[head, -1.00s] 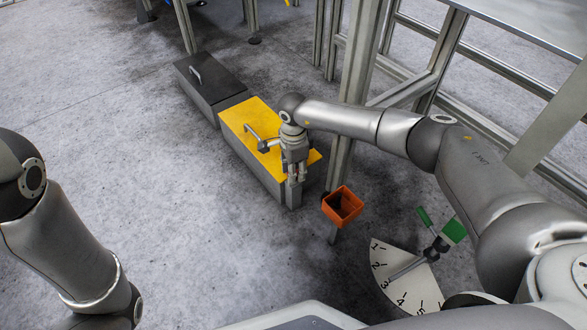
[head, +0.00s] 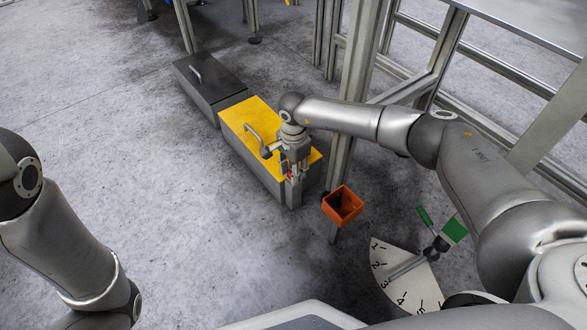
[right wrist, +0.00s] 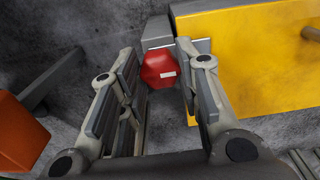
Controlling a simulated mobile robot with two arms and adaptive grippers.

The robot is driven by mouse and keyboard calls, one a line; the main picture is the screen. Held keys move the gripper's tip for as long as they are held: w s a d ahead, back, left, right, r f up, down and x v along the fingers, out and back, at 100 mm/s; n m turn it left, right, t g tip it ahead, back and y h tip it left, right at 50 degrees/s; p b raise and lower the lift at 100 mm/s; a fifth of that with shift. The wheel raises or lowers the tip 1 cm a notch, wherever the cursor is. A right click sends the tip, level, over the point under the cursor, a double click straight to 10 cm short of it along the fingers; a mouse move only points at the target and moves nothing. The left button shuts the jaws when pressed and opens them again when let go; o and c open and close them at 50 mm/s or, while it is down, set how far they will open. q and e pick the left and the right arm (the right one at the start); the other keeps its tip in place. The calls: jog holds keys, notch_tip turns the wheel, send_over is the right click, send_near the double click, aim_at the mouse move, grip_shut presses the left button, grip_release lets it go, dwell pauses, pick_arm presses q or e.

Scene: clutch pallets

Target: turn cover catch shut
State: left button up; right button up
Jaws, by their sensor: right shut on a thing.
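The box with the yellow cover (head: 243,118) stands on the floor at the centre of the head view. Its yellow top also fills the upper right of the right wrist view (right wrist: 255,65). The red catch (right wrist: 158,67), a six-sided knob with a white mark, sits at the edge of the yellow cover. My right gripper (head: 291,177) is at the box's near corner, shut on the red catch, with one finger on each side of it. In the head view the fingers mostly hide the catch. My left gripper is out of view; only part of that arm shows.
A dark box with a handle (head: 205,85) stands just behind the yellow one. An orange open bin (head: 342,205) on a post is close to the right of my gripper. A numbered dial (head: 402,283) with a lever lies further right. Floor to the left is clear.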

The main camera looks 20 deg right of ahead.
jog(key=o, duration=1)
jog(key=shift+o, duration=0.2)
jog(key=shift+r, duration=0.1)
notch_tip(320, 180, up, 12)
